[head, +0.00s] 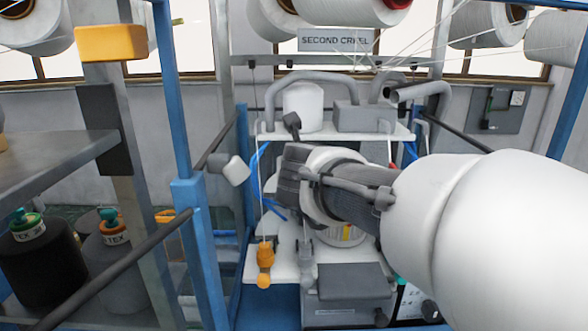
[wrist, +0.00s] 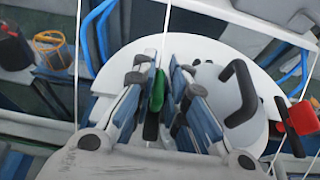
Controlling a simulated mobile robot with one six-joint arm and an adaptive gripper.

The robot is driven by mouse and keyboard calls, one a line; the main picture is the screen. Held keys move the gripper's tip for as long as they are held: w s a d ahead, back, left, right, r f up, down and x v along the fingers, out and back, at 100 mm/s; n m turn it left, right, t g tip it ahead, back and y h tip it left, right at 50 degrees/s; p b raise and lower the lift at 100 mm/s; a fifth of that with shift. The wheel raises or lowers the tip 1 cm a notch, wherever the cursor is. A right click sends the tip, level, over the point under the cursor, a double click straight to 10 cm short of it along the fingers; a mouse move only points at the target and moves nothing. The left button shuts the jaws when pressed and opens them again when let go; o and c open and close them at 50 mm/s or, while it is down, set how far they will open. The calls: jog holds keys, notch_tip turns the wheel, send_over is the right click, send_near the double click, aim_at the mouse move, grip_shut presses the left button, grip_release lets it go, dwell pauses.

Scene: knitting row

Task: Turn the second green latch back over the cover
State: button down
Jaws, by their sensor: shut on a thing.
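In the wrist view my gripper (wrist: 157,92) has its two fingers on either side of a green latch (wrist: 156,90) and is shut on it. The green latch stands at the edge of a round white cover (wrist: 265,98), and the fingers hide part of both. A black bent handle (wrist: 238,90) rises from the cover. A red latch (wrist: 299,118) sits at the cover's right edge.
In the head view, white shelves (head: 262,272) stand in a blue frame (head: 187,215) below a "SECOND CREEL" sign (head: 335,41). An orange fitting (head: 264,258) hangs at the lower shelf's front left. A dark rail (head: 110,275) crosses the lower left. Thin threads run above.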

jog(key=shift+p, duration=0.3)
jog(key=shift+d+r+n+y+p, duration=0.15)
jog(key=shift+r+n+y+p, duration=0.05)
jog(key=shift+n+y+p, duration=0.9)
jog(key=n+g+y+p, duration=0.1)
jog(key=n+y+p, duration=0.1)
jog(key=shift+y, duration=0.4)
jog(key=n+g+y+p, duration=0.3)
jog(key=n+y, duration=0.1)
jog(key=shift+w+n+p, duration=0.1)
jog(key=shift+n+p, duration=0.2)
jog(key=shift+p, duration=0.1)
jog(key=n+g+y+p, duration=0.2)
jog(key=n+p, duration=0.1)
jog(key=shift+g+y, duration=0.3)
jog(key=shift+f, duration=0.1)
jog(key=c, duration=1.7)
grip_release()
jog(key=shift+a, duration=0.2)
